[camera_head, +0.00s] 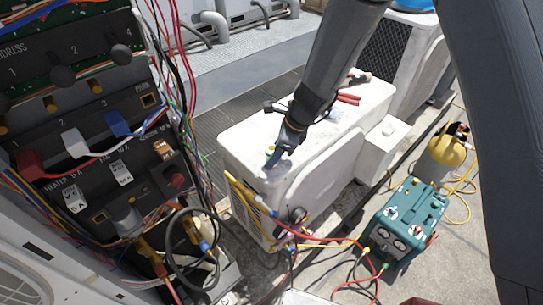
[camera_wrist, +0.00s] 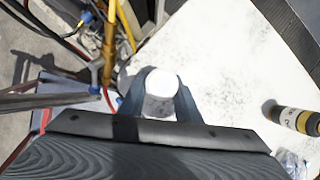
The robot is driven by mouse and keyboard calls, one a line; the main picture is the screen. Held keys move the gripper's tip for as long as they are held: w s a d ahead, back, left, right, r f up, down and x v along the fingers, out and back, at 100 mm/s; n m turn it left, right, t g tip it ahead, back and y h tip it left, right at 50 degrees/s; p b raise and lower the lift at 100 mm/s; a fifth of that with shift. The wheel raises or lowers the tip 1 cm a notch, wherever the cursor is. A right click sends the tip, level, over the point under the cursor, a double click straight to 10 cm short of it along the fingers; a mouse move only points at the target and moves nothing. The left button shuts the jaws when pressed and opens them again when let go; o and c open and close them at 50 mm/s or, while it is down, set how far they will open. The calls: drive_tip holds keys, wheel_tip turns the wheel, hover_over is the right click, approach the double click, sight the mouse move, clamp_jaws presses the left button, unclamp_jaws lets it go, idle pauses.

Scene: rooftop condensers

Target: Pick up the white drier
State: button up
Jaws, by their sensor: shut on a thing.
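The white drier (camera_wrist: 161,82) shows end-on as a round white top in the wrist view. My gripper (camera_wrist: 160,92) is shut on it, with one blue-grey finger on each side. In the head view my gripper (camera_head: 278,156) points down at the near left corner of the white condenser's top (camera_head: 240,135). The drier is hard to make out there against the white surface. I cannot tell whether it still touches the top.
A dark cylinder with a yellow band (camera_wrist: 296,120) lies right of my gripper in the wrist view. Red-handled pliers (camera_head: 348,98) lie farther back. Yellow pipes (camera_head: 243,192) run down the condenser's near side. A wired panel (camera_head: 90,130) stands left, a teal machine (camera_head: 408,220) right.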

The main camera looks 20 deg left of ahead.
sight(273, 148)
drive_tip(key=shift+r+b, duration=0.55)
drive_tip(key=shift+r, duration=4.45)
